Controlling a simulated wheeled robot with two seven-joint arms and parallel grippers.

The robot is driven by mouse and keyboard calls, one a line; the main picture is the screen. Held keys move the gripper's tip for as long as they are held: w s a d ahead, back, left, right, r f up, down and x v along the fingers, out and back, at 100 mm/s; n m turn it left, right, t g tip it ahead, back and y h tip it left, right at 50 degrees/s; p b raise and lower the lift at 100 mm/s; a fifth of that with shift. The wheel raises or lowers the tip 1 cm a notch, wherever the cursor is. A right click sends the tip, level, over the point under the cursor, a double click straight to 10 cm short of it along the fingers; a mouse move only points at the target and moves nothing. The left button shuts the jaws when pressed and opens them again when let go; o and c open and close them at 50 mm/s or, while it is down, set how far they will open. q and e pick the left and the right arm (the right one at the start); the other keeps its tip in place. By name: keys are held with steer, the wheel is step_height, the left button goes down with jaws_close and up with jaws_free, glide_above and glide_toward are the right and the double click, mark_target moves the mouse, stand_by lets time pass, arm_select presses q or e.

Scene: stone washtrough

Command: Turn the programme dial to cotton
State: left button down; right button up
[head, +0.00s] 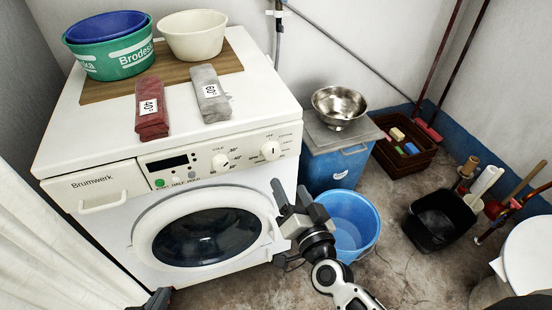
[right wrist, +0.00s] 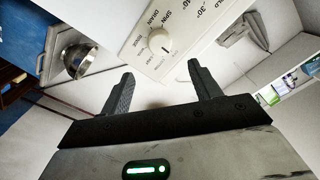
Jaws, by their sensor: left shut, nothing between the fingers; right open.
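The washing machine (head: 110,165) has two white dials on its front panel. The right-hand one, the programme dial (head: 270,150), also shows in the right wrist view (right wrist: 161,44), ringed by small labels; SPIN, DRAIN and RINSE are legible there. I cannot read a cotton label or tell surely where its pointer aims. The left-hand dial (head: 221,161) has temperature marks. My right gripper (head: 291,192) is open and empty, below the programme dial and apart from it; in the right wrist view its fingers (right wrist: 160,70) point towards the dial. My left gripper (head: 153,299) barely shows at the bottom edge.
On top are folded red (head: 151,117) and grey (head: 212,100) cloths and basins. A blue bucket (head: 352,222) stands right of the machine. A steel bowl (head: 339,104) sits on a blue bin.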

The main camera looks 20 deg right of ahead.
mark_target(273, 155)
steer(key=w, duration=1)
steer(key=shift+w+a+b, duration=0.2)
steer(key=shift+b, duration=0.1)
steer(key=c, duration=1)
